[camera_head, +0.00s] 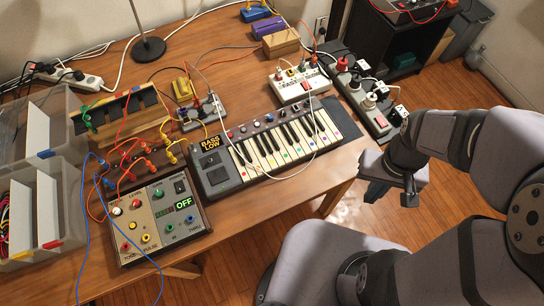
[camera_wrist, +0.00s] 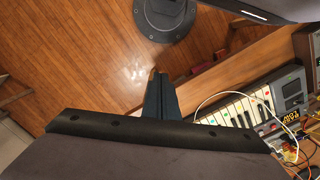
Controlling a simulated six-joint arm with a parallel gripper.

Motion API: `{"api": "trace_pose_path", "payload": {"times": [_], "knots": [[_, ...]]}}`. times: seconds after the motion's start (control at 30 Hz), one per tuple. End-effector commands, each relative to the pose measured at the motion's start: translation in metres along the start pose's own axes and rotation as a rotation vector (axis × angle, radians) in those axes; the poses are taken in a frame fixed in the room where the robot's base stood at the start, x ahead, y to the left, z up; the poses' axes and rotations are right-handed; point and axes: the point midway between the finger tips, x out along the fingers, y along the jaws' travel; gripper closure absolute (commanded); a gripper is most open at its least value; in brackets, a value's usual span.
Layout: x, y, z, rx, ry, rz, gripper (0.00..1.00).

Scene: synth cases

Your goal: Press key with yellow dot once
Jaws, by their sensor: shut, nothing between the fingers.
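A small keyboard (camera_head: 222,171) with black and white keys lies on the wooden table in the head view. The keyboard also shows at the right of the wrist view (camera_wrist: 289,92), partly cut off. My gripper (camera_head: 410,197) is to the right of the keyboard, off the table edge and above the floor. In the wrist view its fingers (camera_wrist: 155,80) are together and empty, apart from the keys.
A control box (camera_head: 157,218) reading OFF stands in front of the keyboard's left end. A power strip (camera_head: 362,95) with plugs lies behind its right end. A white cable (camera_head: 318,150) loops over the keys. Clear bins (camera_head: 75,205) stand at left.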

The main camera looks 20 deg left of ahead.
Motion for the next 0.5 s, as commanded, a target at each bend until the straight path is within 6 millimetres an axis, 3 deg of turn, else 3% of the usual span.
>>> {"api": "trace_pose_path", "payload": {"times": [0.03, 0.23, 0.5], "knots": [[-0.007, -0.005, 0.009, -0.024, -0.049, 0.002, 1.0], [-0.004, -0.018, 0.044, -0.11, -0.234, 0.021, 1.0], [0.005, -0.01, 0.076, -0.306, -0.424, 0.111, 1.0]]}}
